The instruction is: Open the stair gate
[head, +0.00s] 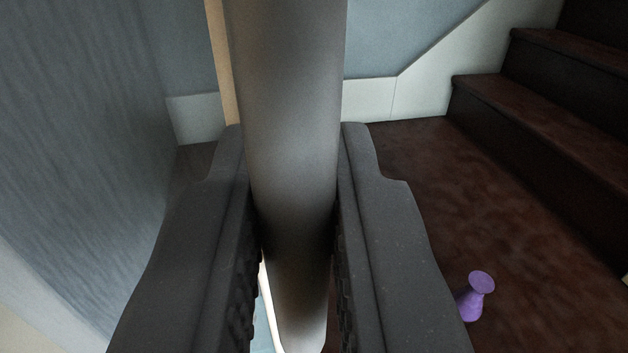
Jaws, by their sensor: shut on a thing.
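A thick, smooth grey bar (290,70) runs from the top of the view down between my fingers. It looks like the handle or a bar of the stair gate, but the rest of the gate cannot be made out. My gripper (296,150) is shut on this bar, with one dark finger on each side. The bar hides what lies directly behind it. A narrow tan upright strip (219,60) shows just left of the bar; I cannot tell whether it belongs to the gate.
Dark brown stairs (540,120) rise at the right. A small purple vase-like object (475,297) stands on the brown floor (430,210) at lower right. A blue-grey wall (90,130) is close on the left. Another wall with pale skirting (370,98) stands behind.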

